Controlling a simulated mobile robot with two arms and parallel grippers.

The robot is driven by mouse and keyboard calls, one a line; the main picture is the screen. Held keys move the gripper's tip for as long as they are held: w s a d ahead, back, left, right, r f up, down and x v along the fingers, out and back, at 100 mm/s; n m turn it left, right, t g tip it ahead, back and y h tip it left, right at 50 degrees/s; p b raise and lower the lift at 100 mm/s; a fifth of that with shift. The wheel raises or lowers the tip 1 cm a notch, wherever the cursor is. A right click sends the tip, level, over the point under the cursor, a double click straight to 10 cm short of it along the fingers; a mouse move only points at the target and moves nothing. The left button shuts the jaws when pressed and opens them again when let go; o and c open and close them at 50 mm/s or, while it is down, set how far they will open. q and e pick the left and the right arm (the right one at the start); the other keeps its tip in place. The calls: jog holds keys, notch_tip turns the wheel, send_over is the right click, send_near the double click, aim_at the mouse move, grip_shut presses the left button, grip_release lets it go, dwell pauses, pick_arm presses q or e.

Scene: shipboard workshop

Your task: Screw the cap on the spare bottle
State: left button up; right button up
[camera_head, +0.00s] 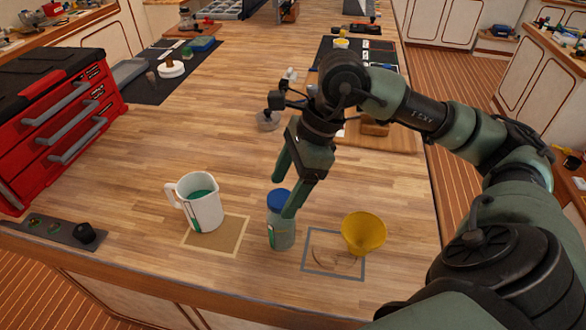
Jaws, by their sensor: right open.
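A small bottle (279,232) with a pale green, see-through body stands upright near the front of the wooden bench. A blue cap (278,198) sits on its top; I cannot tell whether it is tight. My right gripper (283,197) points down at the bottle and is open. One finger is at the cap's far side and the other passes in front of the bottle's right side. I cannot tell whether either finger touches it. My left gripper is out of view.
A white jug (206,215) with green liquid stands left of the bottle on a marked mat (228,240). A yellow funnel (363,231) is to the right, by a grey-outlined square (318,266). A red drawer chest (60,125) stands at the left.

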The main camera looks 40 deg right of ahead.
jog(key=shift+a+f, duration=0.25)
jog(key=shift+f, duration=0.15)
jog(key=c, duration=1.4)
jog(key=shift+f+m+b, duration=0.1)
jog(key=shift+m+b, duration=0.2)
jog(key=shift+b, duration=0.05)
jog(key=shift+m+t+b, duration=0.45)
jog(key=shift+m+t, duration=0.05)
jog(key=shift+m, duration=0.3)
jog(key=shift+s+m+t+h+b, duration=0.1)
jog(key=shift+m+t+h+b, duration=0.3)
jog(key=shift+m, duration=0.8)
jog(key=o, duration=1.3)
